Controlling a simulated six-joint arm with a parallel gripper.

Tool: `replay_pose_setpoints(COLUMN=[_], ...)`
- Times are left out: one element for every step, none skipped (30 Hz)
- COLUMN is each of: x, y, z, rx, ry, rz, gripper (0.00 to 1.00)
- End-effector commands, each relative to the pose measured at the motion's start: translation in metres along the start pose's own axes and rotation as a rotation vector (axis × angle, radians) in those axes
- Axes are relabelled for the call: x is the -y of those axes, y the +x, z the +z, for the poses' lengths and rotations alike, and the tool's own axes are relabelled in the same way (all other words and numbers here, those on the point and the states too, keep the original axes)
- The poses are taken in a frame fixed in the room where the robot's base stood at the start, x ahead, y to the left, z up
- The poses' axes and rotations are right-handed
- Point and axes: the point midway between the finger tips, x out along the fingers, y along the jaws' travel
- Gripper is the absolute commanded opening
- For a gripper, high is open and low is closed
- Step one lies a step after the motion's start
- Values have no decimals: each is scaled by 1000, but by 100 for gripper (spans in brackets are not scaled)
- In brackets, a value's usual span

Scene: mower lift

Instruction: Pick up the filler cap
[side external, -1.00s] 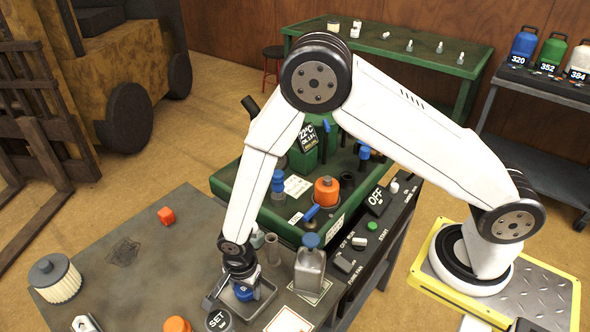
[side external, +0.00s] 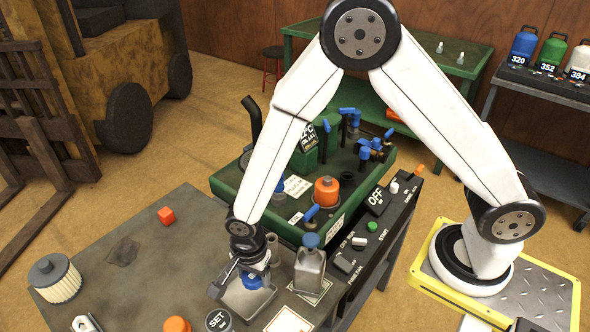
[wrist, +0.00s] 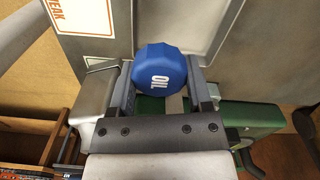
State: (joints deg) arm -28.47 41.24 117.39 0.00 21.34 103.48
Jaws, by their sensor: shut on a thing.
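The filler cap (side external: 253,281) is blue, and in the wrist view the cap (wrist: 158,66) shows a white "OIL" label. My gripper (side external: 251,272) points down and is shut on it, with one finger on each side in the wrist view. The cap is over the shallow grey tray (side external: 232,301) on the dark bench, seemingly raised off its floor. The cap's underside is hidden.
A metal can with a blue top (side external: 309,268) stands close to the right of my gripper. The green machine (side external: 225,185) with pipes and an orange cap (side external: 326,190) is behind. A "SET" canister (side external: 218,320) stands in front. The bench's left middle is mostly clear.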

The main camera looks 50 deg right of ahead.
Motion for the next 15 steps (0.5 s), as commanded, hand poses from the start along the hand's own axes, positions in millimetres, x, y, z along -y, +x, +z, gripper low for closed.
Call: replay_pose_setpoints(x=[-5, -8, -12, -15, -18, -22, -26, -30, -38, -43, -48, -54, -59, -64, -70], y=[-8, -11, -16, -20, -23, -28, -31, -34, -36, -39, -41, -44, -46, -48, -50], z=[0, -1, -1, -2, -2, -2, -3, -4, -4, -5, -6, -6, -7, -8, -9], rx=[0, 0, 0, 1, 0, 0, 0, 0, 0, 0, 0, 0, 0, 0, 0], ry=[-1, -1, -1, -1, -1, -1, -1, -1, -1, -1, -1, -1, -1, -1, 0], rz=[-2, -2, -2, -2, -2, -2, -1, -1, 1, -1, -1, -1, -1, -1, 0], gripper=[8, 8, 8, 8, 8, 8, 8, 8, 8, 8, 8, 8, 8, 8, 8])
